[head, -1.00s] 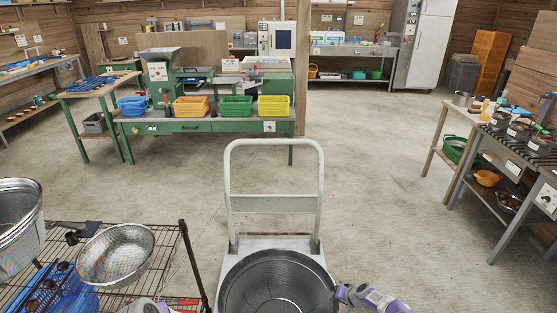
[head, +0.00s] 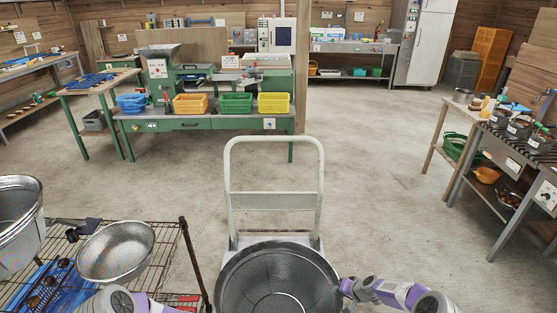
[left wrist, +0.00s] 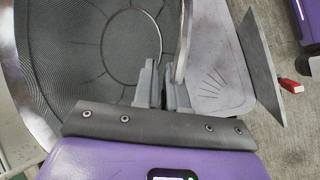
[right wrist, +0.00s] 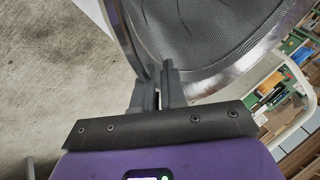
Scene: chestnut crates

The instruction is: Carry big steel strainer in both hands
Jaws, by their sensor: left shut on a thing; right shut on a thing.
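The big steel strainer (head: 262,272) is a wide, round mesh bowl at the bottom middle of the head view, in front of the platform trolley's handle. Its near edge is cut off by the frame. My right gripper (head: 343,289) is shut on its right rim; the right wrist view shows those fingers (right wrist: 158,90) at the rim beside the mesh (right wrist: 190,35). My left gripper (left wrist: 160,88) is shut on the opposite rim, with the mesh (left wrist: 80,45) beside it. In the head view the left fingertips are out of sight.
A white platform trolley (head: 273,201) stands directly ahead, its deck mostly hidden by the strainer. A wire rack (head: 187,252) at left holds a smaller steel colander (head: 115,252) and a metal pot (head: 18,230). Open concrete floor lies right of the trolley, before a workbench (head: 459,190).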

